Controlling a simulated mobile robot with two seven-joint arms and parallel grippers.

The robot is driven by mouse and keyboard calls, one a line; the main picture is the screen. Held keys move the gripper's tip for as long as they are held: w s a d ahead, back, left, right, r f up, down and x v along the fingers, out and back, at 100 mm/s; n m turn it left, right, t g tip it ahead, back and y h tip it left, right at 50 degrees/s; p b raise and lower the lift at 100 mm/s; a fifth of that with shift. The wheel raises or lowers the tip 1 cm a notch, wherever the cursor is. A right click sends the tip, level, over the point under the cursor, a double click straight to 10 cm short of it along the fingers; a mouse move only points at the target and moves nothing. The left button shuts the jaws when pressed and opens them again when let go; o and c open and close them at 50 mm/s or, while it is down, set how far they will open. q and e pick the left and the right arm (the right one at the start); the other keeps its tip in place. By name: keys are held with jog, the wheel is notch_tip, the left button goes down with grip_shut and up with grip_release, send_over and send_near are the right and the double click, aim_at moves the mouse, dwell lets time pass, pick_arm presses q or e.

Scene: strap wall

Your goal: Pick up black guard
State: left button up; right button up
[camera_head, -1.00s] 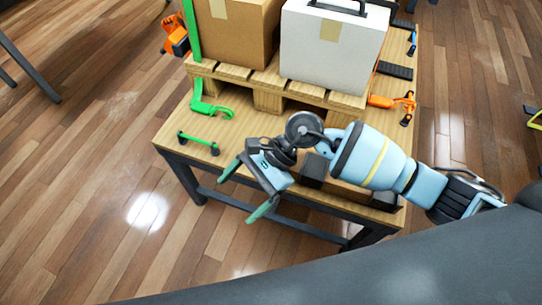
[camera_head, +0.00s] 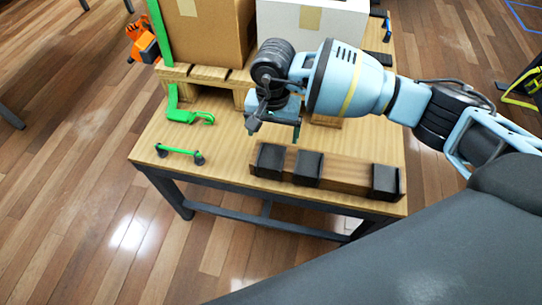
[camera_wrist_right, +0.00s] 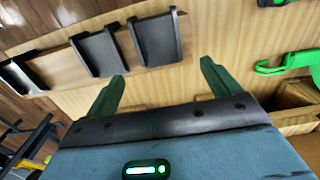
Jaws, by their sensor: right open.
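Three black guards sit in a row on a wooden strip at the table's front edge: a left one (camera_head: 269,161), a middle one (camera_head: 308,168) and a right one (camera_head: 386,182). In the right wrist view they run from the nearest guard (camera_wrist_right: 155,39) through the middle one (camera_wrist_right: 98,54) to the far one (camera_wrist_right: 22,77). My right gripper (camera_head: 275,134) is open and empty, above the table just behind the left guard. In the right wrist view its fingers (camera_wrist_right: 160,85) point toward the nearest guard, apart from it. My left gripper is out of view.
A wooden strip (camera_head: 345,172) bears the guards. A green strap hook (camera_head: 186,114) and a green bar with dark ends (camera_head: 178,152) lie on the left of the table (camera_head: 225,140). A cardboard box (camera_head: 205,35) and a white case (camera_head: 300,25) stand on a pallet behind.

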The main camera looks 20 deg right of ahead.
aim_at(273, 152)
jog(key=shift+f, duration=2.95)
jog(key=shift+c, duration=0.3)
jog(key=c, duration=1)
